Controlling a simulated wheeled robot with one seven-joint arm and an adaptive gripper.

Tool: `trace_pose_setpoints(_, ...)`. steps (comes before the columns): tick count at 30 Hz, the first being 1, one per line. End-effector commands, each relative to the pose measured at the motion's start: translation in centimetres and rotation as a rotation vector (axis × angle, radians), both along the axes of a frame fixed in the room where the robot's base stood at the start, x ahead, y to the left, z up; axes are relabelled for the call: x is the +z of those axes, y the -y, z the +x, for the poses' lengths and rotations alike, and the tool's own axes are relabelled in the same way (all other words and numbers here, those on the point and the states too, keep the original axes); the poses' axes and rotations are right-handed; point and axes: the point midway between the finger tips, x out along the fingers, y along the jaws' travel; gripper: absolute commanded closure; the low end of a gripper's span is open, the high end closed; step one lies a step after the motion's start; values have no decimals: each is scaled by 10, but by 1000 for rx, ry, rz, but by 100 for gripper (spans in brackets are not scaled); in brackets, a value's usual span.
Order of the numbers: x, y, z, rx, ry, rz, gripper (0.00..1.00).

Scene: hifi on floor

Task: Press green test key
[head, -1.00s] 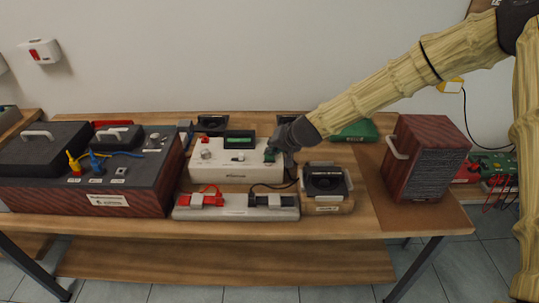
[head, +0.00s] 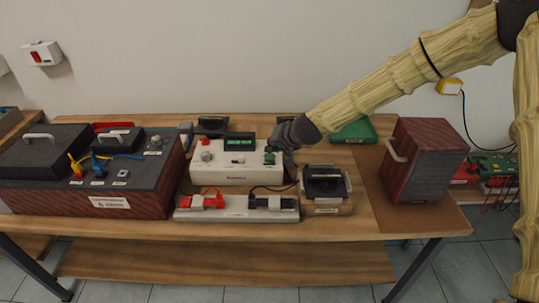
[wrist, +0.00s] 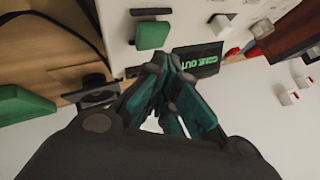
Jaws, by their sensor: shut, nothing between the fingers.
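The green test key (head: 269,158) is on the right of the white tester's (head: 225,170) top. In the wrist view the green key (wrist: 152,36) looks like a raised square cap. My gripper (head: 280,150) is shut and empty, pointing down beside the key in the head view. In the wrist view its fingertips (wrist: 168,62) are close to the key's edge; I cannot tell whether they touch it. The tester's small display (head: 240,139) shows lit green letters, also seen in the wrist view (wrist: 196,62).
A red button (head: 206,142) and a grey knob sit left on the tester. A clamp strip (head: 237,214) lies in front. A black-topped wooden box (head: 325,205) stands right, a dark red speaker (head: 425,160) beyond it. A large dark unit (head: 90,185) stands left.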

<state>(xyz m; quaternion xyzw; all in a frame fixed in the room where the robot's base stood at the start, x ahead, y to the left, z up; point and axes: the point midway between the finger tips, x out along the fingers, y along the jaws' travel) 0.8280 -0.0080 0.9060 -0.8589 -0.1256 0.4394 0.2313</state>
Motion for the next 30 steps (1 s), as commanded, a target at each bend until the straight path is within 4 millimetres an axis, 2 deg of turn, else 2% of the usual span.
trace_pose_setpoints(13, 5, 0, 0, 0, 0, 0, 100)
trace_pose_setpoints(30, 47, 1, 0, -1, 1, -1, 100)
